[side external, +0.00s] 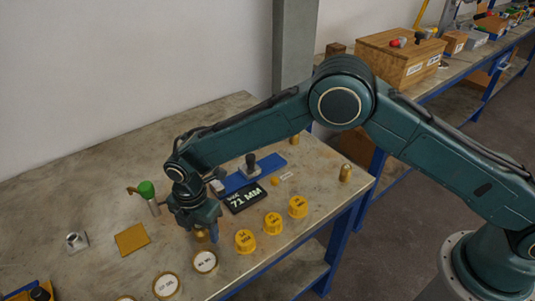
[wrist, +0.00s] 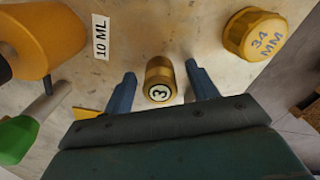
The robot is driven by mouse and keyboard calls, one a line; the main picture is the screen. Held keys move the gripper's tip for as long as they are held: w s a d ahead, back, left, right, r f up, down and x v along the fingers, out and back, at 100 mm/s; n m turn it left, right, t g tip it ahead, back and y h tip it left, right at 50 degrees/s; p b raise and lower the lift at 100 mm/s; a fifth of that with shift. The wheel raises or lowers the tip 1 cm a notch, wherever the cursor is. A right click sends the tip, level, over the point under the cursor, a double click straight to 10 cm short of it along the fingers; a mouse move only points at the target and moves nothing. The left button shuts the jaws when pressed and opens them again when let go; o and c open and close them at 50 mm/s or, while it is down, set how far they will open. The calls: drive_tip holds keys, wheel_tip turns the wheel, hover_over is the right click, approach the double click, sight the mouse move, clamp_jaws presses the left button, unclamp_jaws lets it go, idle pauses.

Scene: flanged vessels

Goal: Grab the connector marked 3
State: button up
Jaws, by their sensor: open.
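The connector marked 3 (wrist: 159,80) is a small brass cylinder with a white disc bearing a black 3. In the wrist view it lies between the two blue fingers of my gripper (wrist: 163,88), with a visible gap on each side. My gripper is open. In the side external view my gripper (side external: 206,230) points down at the table near its front edge, and the brass connector (side external: 200,236) shows partly behind the fingers. I cannot tell how far the fingertips are above the table.
Yellow caps (side external: 245,241) stand to the right, one reading 34 MM (wrist: 258,35). Round labelled discs (side external: 204,262) lie in front. A black 71 MM sign (side external: 245,198) and blue plate (side external: 252,174) are behind. A green-topped tool (side external: 147,192) and yellow square (side external: 131,239) are left.

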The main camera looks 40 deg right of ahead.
drive_tip(key=c, duration=1.2)
drive_tip(key=shift+r, duration=0.15)
wheel_tip(320, 180, up, 20)
idle(0.5)
